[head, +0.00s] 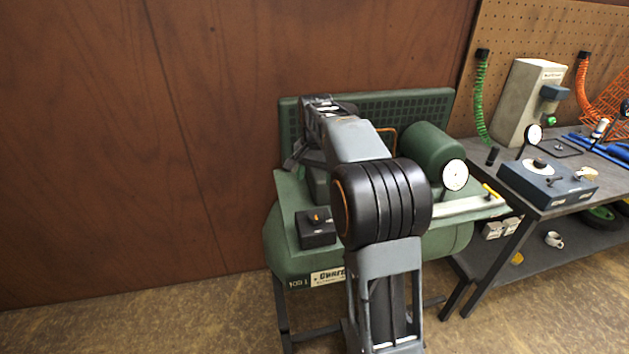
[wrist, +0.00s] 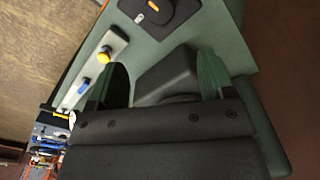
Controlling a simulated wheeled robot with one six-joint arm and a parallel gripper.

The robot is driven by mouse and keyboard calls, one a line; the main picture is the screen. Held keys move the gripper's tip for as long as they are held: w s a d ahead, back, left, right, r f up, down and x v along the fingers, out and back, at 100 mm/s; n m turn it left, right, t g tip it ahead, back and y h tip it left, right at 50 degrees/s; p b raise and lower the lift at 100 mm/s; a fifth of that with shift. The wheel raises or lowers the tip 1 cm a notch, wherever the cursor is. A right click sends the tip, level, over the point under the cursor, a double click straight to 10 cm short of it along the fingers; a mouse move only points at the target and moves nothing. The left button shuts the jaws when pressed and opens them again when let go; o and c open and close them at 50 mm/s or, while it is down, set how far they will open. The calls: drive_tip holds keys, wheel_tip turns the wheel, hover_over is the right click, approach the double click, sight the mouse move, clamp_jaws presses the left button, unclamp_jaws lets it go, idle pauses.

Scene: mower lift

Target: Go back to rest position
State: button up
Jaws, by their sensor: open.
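My arm reaches over the green compressor (head: 285,240) in the head view, with its wrist bent down near the back left of the machine. My gripper (head: 296,156) is small and partly hidden there by my own arm. In the wrist view my dark gripper (wrist: 162,82) fills the lower middle, open, with the green top plate of the compressor beyond it. I see nothing held. A dark block shows between the fingers; I cannot tell whether they touch it.
A black switch box (head: 316,228) with an orange switch sits on the compressor. A round gauge (head: 454,175) and a pale bar with a yellow knob (head: 490,191) are to its right. A workbench (head: 545,212) stands at right. A wooden wall (head: 130,130) is behind; floor at left is clear.

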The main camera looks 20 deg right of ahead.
idle(0.5)
drive_tip(key=s+a+f+n+t+p, duration=0.1)
drive_tip(key=s+a+n, duration=0.3)
drive_tip(key=s, duration=0.7)
drive_tip(key=s+a+f+n+t+p, duration=0.2)
drive_tip(key=s+a+n, duration=0.3)
drive_tip(key=s, duration=0.6)
drive_tip(key=shift+a+t, duration=0.3)
drive_tip(key=shift+a, duration=0.75)
drive_tip(key=shift+s, duration=0.1)
